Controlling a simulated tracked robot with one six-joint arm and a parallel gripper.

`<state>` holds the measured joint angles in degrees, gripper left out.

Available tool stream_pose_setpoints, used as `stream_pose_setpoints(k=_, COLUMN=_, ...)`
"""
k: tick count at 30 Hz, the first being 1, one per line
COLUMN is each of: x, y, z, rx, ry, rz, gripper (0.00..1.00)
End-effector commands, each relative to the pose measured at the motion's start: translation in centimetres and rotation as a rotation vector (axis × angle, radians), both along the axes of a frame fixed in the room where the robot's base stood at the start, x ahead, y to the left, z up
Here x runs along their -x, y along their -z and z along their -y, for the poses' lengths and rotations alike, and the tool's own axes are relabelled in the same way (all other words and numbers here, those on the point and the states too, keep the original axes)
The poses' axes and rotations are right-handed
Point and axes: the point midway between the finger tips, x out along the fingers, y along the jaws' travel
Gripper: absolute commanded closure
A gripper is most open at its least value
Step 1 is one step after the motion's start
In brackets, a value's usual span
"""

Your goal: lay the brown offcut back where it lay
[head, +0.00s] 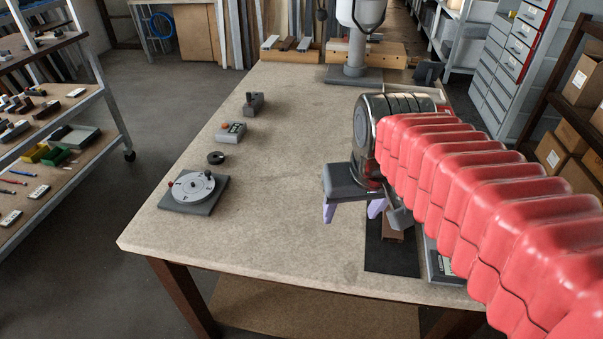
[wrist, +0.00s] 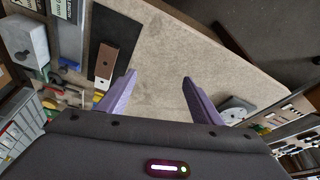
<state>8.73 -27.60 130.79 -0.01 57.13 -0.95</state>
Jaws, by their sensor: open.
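A brown offcut (wrist: 118,54) lies on a black mat (wrist: 104,24) in the wrist view, with a pale end towards my gripper. In the head view the offcut (head: 393,236) shows only in part on the mat (head: 390,260), behind my arm. My gripper (head: 350,212) is open and empty above the table, to the left of the mat. In the wrist view its purple fingers (wrist: 158,82) stand wide apart with bare tabletop between them, and the offcut is outside them, beyond the left finger.
A round dial on a dark plate (head: 195,190), a black ring (head: 216,158) and a small button box (head: 231,131) stand on the left of the table. A wooden rack (head: 290,55) with several strips is at the back. The table's middle is clear.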

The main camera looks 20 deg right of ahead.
Motion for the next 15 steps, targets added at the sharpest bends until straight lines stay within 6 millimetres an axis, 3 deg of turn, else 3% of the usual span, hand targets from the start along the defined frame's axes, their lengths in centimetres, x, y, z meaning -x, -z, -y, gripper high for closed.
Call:
stream_pose_setpoints(k=7, x=3.6, y=0.8, z=-3.6, rx=0.006, ry=-0.092, rz=0.098, gripper=0.40)
stream_pose_setpoints(k=15, x=5.3, y=1.7, z=-5.1, rx=0.004, ry=-0.137, rz=0.149, gripper=0.40)
